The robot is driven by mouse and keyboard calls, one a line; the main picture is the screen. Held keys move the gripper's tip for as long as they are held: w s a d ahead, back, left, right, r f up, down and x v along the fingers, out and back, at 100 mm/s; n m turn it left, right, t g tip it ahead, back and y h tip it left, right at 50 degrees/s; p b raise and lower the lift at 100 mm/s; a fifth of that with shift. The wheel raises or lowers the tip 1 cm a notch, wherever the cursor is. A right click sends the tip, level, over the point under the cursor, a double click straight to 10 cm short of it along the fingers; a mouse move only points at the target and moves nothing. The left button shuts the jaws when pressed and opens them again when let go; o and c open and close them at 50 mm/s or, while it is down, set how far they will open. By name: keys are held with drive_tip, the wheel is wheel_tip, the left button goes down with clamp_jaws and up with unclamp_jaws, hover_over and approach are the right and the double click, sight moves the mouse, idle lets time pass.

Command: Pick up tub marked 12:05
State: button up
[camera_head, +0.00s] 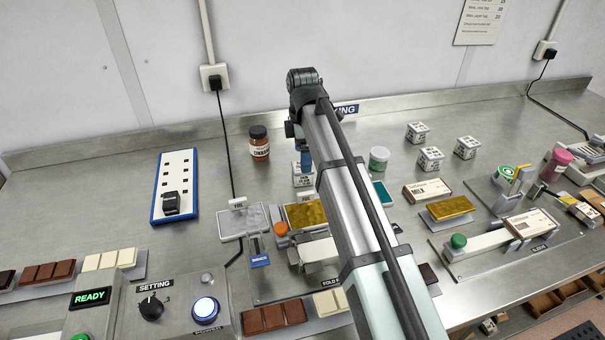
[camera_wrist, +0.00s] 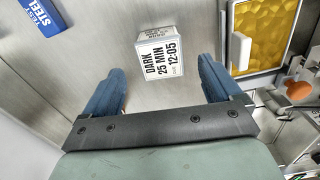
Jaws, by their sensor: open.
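The tub marked 12:05 (camera_wrist: 158,62) is a small white block-like tub in the wrist view, with the label "DARK 25 MIN 12:05". In the head view the tub (camera_head: 303,174) stands on the steel bench, partly hidden by my arm. My gripper (camera_wrist: 160,72) is open in the wrist view, with its blue fingers spread to the left and right of the tub's near part and nothing held. In the head view my gripper (camera_head: 306,157) is just above or behind the tub; the exact gap is hard to tell.
A brown jar (camera_head: 259,143) and a green-lidded jar (camera_head: 378,158) stand nearby. Several similar white tubs (camera_head: 430,160) are at the right. A blue-edged board (camera_head: 175,187) lies left.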

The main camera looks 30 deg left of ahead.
drive_tip(key=shift+s+f, duration=0.1)
drive_tip(key=shift+f, duration=2.7)
drive_tip(key=shift+c, duration=0.3)
drive_tip(key=c, duration=1.1)
drive_tip(key=shift+o, duration=0.2)
drive_tip(key=shift+r, duration=0.15)
